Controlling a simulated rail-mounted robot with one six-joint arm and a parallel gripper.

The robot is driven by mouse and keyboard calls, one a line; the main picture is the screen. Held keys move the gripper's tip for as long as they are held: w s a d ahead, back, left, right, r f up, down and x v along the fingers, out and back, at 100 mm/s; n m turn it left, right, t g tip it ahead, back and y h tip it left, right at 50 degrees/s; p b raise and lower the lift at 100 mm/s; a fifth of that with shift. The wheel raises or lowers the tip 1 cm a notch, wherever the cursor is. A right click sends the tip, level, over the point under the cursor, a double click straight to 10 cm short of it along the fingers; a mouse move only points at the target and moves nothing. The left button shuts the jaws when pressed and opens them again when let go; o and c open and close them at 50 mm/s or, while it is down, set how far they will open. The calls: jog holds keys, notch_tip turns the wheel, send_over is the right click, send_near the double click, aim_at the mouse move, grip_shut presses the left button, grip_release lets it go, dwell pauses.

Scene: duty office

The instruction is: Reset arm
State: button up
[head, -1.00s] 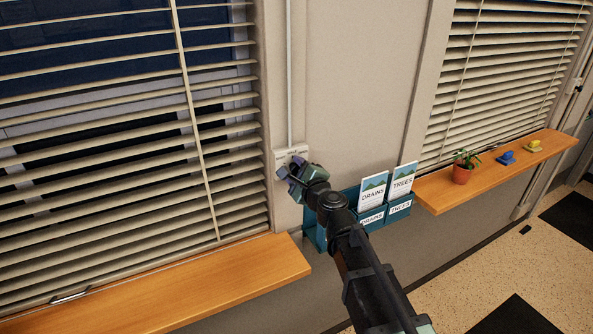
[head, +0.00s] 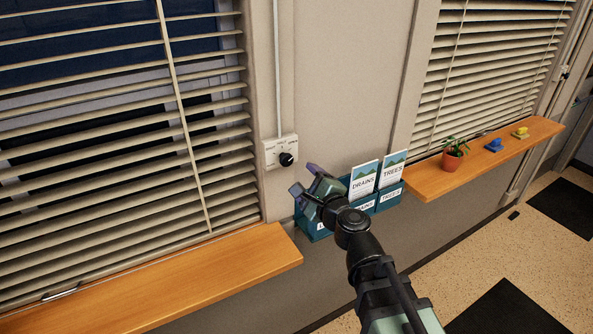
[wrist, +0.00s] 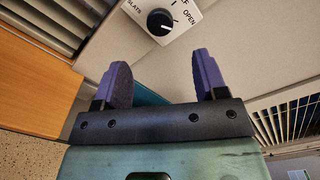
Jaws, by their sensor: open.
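My gripper (head: 303,179) is open and empty in the head view, in front of the wall and a little below the switch plate. Its two purple fingers are spread apart in the wrist view (wrist: 160,82). The white switch plate (head: 273,152) with a black knob (head: 287,159) is on the wall, apart from the fingers. In the wrist view the knob (wrist: 160,21) lies beyond the fingertips, and the plate's labels include "SLATS" and "OPEN".
A teal leaflet rack (head: 318,231) with "DRAINS" and "TREES" leaflets hangs just behind my gripper. A wooden sill (head: 200,285) is at left under blinds. The right sill (head: 430,184) holds a potted plant (head: 452,155), a blue item (head: 494,146) and a yellow item (head: 520,133).

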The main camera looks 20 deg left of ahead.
jog(key=s+a+f+n+g+y, duration=0.1)
jog(key=s+a+f+n+g, duration=0.1)
jog(key=s+f+n+g, duration=0.5)
jog(key=s+d+f+n+g+h+b, duration=0.2)
jog(key=d+f+n+g+h, duration=0.1)
jog(key=d+f+n+h, duration=0.5)
jog(key=s+d+f+g+h+b, duration=0.1)
jog(key=d+f+h, duration=0.2)
jog(key=d, duration=1)
jog(key=s+d+f+g+h+b, duration=0.1)
jog(key=d+f+h, duration=0.1)
jog(key=d, duration=1.1)
jog(key=shift+d+f+g+h, duration=0.15)
jog(key=shift+f+g+h, duration=0.25)
jog(key=shift+f, duration=0.35)
